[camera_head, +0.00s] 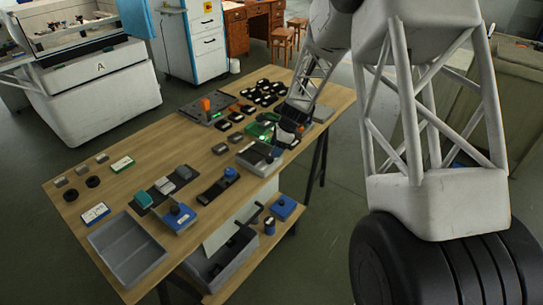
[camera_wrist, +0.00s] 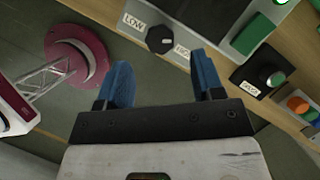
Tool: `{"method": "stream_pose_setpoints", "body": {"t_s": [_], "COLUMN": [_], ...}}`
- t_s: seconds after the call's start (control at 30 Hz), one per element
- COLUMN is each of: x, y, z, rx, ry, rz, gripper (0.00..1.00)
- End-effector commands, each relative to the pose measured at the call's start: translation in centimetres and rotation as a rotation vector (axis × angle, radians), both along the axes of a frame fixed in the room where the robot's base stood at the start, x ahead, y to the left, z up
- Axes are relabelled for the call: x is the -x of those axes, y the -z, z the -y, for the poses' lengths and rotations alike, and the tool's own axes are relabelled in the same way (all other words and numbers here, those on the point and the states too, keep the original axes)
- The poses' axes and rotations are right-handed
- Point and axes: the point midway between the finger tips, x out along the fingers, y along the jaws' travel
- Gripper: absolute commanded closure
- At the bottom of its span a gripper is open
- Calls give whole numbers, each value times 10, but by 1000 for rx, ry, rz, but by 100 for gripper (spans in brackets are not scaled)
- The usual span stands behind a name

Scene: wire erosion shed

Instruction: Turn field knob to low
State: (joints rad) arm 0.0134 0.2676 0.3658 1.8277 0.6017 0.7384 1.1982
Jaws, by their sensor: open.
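The field knob (camera_wrist: 160,39) is a round black knob on the wooden table's edge in the wrist view. A "LOW" label (camera_wrist: 134,22) is at its left and a partly hidden label that seems to read "HIGH" (camera_wrist: 182,50) is at its right. A pale mark on the knob points toward the right label. My gripper (camera_wrist: 160,62) is open, with two blue fingers apart and nothing between them. The knob appears beyond the fingertips, in line with the gap, and no contact shows. In the head view my gripper is at the table's right part, and I cannot make out the knob.
In the wrist view, a black box with a green-topped knob (camera_wrist: 275,80) and a green block (camera_wrist: 254,34) are to the right. In the head view the wooden table (camera_head: 130,195) carries many small parts and a grey tray (camera_head: 124,236). A lower shelf holds blue items (camera_head: 284,207).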

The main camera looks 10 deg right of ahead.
Motion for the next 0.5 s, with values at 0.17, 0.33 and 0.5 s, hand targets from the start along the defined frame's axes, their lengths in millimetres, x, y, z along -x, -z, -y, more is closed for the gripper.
{"method": "stream_pose_setpoints", "body": {"t_s": [0.17, 0.33, 0.5], "x": [-1, -2, -2], "y": [22, 36, 43], "z": [-8, -15, -18], "rx": [0, 0, 0], "ry": [-1, 0, 0], "rz": [-2, -1, 0], "gripper": [39, 39, 39]}}
